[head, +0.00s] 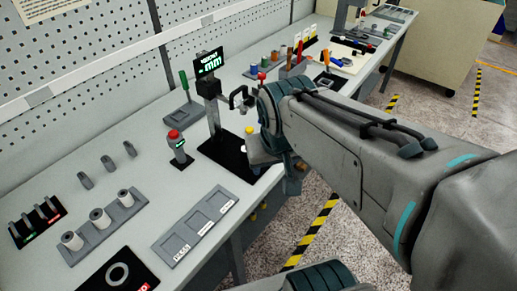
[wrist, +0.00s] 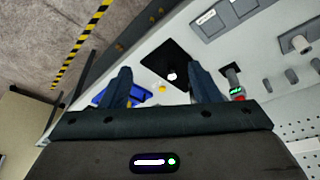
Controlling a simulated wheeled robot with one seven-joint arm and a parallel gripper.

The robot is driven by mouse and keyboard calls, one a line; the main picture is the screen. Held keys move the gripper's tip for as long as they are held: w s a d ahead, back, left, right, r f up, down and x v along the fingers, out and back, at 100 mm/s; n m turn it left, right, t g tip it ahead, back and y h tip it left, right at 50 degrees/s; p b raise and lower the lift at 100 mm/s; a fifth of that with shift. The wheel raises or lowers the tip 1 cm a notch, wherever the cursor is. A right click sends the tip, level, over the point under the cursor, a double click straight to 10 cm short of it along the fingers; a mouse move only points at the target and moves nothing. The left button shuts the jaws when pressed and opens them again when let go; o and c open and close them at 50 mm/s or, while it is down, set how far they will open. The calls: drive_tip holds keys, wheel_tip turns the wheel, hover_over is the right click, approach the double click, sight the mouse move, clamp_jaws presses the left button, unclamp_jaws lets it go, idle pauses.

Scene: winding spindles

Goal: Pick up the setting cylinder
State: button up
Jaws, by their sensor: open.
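My gripper (wrist: 160,68) is open and points down at the bench, its two dark blue fingers apart with nothing held between them. Between the fingers in the wrist view are a small yellow-topped piece (wrist: 162,88) and a small white round piece (wrist: 172,77) at the edge of the black base plate (wrist: 180,55). I cannot tell for sure which is the setting cylinder. In the head view the yellow top (head: 249,130) shows just left of my wrist, and my arm hides most of what is beneath. The gauge stand (head: 212,115) with its lit display stands beside it.
A red-button post (head: 178,148) stands left of the gauge. A blue tray (wrist: 104,98) is beside one finger. A perforated panel (head: 110,95) backs the bench.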

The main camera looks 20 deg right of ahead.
drive_tip(key=w+a+f+m+h+b, duration=0.15)
drive_tip(key=w+f, duration=0.35)
drive_tip(key=w, duration=0.5)
drive_tip(key=w+a+f+m+b, duration=0.1)
drive_tip(key=w+f+m+b, duration=0.3)
drive_tip(key=w, duration=0.7)
drive_tip(key=shift+n, duration=0.35)
drive_tip(key=x, duration=0.9)
drive_tip(key=shift+d+f+p, duration=0.15)
drive_tip(key=shift+p, duration=0.25)
drive_tip(key=shift+a+p+x, duration=0.15)
drive_tip(key=shift+p+x, duration=0.05)
drive_tip(key=shift+x, duration=1.1)
drive_tip(key=shift+a+p+x, duration=0.1)
drive_tip(key=shift+p+x, duration=0.05)
drive_tip(key=shift+x, duration=1.15)
drive_tip(key=shift+w, duration=0.2)
clamp_jaws()
